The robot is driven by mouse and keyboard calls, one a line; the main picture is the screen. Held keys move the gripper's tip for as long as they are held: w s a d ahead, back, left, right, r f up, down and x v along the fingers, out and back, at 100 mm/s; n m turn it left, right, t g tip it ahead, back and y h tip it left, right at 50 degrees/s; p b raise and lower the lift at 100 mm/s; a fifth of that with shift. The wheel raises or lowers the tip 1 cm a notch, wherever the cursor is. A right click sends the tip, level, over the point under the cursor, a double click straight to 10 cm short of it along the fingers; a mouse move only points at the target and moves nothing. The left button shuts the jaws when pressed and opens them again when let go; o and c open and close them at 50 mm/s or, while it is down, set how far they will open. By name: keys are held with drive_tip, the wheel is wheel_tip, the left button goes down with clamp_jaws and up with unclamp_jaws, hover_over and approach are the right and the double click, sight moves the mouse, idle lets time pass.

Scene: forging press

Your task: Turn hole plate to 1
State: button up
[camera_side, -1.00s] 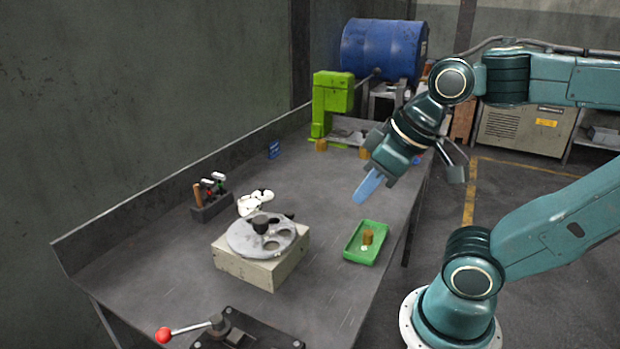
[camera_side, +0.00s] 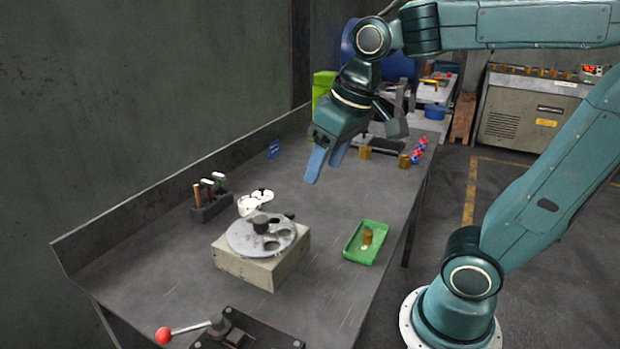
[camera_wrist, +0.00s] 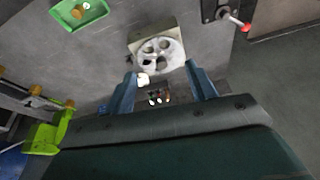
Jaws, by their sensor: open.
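The hole plate (camera_side: 260,236) is a round grey disc with several large holes and a dark central knob (camera_side: 261,224). It lies on a beige box (camera_side: 262,268) on the table. In the wrist view the plate (camera_wrist: 158,57) shows at the top centre, beyond the fingertips. My gripper (camera_side: 325,172) has blue fingers and is open and empty. It hangs above the table, behind and to the right of the plate, clear of it. In the wrist view my gripper (camera_wrist: 158,80) has its two fingers apart. Any number on the plate is too small to read.
A green tray (camera_side: 350,252) with a brass piece (camera_side: 367,236) lies right of the box. A tool rack (camera_side: 211,204) and a white object (camera_side: 250,204) stand behind it. A lever with a red knob (camera_side: 163,336) is at the front. A green press (camera_side: 322,88) stands farther back.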

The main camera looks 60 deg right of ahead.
drive_tip(key=w+d+m+g, duration=0.1)
drive_tip(key=w+g, duration=0.1)
drive_tip(key=w, duration=0.6)
drive_tip(key=m+g, duration=0.2)
hover_over(260, 219)
wheel_tip(260, 219, down, 5)
drive_tip(key=shift+r, duration=0.15)
wheel_tip(260, 219, down, 14)
drive_tip(key=shift+r, duration=0.1)
idle(0.4)
clamp_jaws()
